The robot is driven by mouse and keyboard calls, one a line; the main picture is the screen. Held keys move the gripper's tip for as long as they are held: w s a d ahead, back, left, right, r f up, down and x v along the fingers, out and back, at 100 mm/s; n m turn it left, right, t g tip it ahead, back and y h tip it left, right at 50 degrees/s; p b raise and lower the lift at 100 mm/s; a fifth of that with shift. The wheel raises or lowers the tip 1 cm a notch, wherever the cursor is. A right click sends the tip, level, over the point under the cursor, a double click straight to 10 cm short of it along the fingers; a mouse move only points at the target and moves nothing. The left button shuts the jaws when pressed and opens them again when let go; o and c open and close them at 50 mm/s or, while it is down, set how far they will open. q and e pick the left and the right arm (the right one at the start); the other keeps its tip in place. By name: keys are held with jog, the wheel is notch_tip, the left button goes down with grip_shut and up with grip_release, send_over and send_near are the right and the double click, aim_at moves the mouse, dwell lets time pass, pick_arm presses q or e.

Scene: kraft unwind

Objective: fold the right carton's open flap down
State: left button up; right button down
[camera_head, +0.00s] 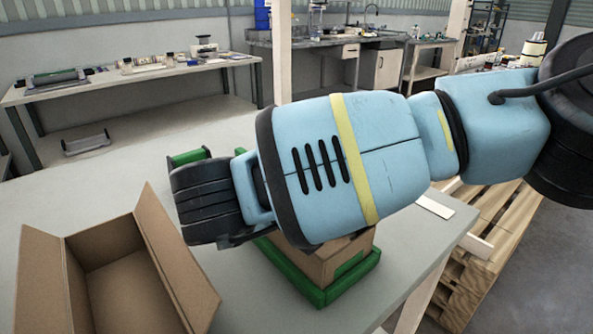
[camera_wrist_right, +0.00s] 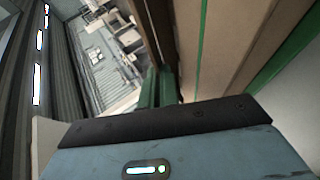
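The right carton (camera_head: 345,262) is brown and sits in a green frame (camera_head: 355,283) on the table. My right arm hides most of it, and its flaps are not clear in the head view. My right gripper (camera_head: 190,205) is dark, at the end of my light-blue arm that crosses from the right, above and left of this carton. I cannot tell how far apart its fingers are. The right wrist view shows a brown cardboard panel (camera_wrist_right: 228,45) with green edging close in front of the gripper; contact cannot be told. My left gripper is not in view.
A second open carton (camera_head: 185,265) stands at the front left with flaps spread up and out. The grey table (camera_head: 55,195) is bare behind it. A green part (camera_head: 188,157) lies behind my gripper. A wooden pallet (camera_head: 490,225) stands beyond the table's right edge.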

jog(key=c, duration=1.6)
grip_release()
jog(key=shift+c, duration=0.2)
